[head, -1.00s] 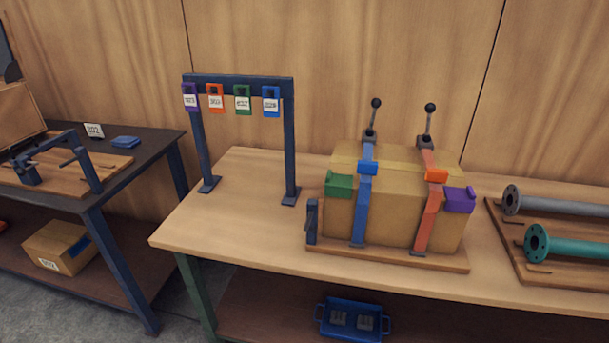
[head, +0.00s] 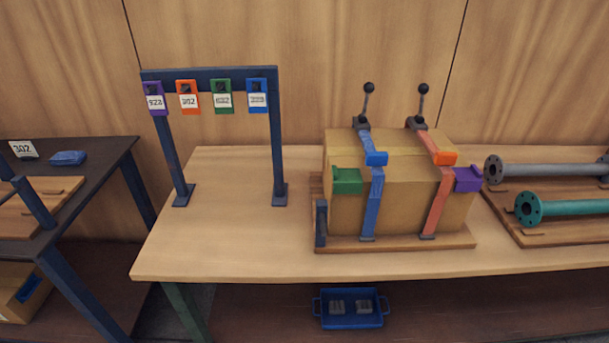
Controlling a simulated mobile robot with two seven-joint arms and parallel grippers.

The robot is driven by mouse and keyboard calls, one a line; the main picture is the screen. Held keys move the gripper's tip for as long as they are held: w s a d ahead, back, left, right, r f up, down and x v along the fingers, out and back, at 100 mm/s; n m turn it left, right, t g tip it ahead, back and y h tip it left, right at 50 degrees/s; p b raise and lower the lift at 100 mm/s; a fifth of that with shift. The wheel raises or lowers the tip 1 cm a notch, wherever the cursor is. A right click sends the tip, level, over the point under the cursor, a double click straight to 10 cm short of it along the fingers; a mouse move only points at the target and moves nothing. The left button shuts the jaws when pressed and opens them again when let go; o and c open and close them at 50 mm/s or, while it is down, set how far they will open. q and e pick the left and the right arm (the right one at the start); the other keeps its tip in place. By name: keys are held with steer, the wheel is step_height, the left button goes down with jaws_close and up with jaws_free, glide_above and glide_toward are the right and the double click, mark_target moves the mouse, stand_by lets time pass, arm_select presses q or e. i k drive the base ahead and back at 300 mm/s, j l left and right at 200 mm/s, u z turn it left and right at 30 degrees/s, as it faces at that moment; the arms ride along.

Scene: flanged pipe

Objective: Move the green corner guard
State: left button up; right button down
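The green corner guard (head: 347,181) sits on the upper front left edge of a cardboard box (head: 405,205) in the head view. The box stands on a wooden board on the light table. A blue strap (head: 372,205) runs over the box just right of the green guard. An orange strap (head: 436,205) runs over it further right. A purple corner guard (head: 468,179) sits at the box's upper front right edge. Neither of my grippers is in view.
A dark blue rack (head: 208,73) with purple, orange, green and blue tags stands left of the box. Grey and green flanged pipes (head: 570,207) lie at the right. A blue tray (head: 351,310) is on the lower shelf. A dark table (head: 85,180) stands at the left.

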mark_target(345, 180)
steer(key=i+j, duration=0.1)
steer(key=j, duration=0.35)
steer(key=i+j, duration=0.1)
steer(key=j, duration=0.75)
steer(key=i+j, duration=0.15)
steer(key=j, duration=0.25)
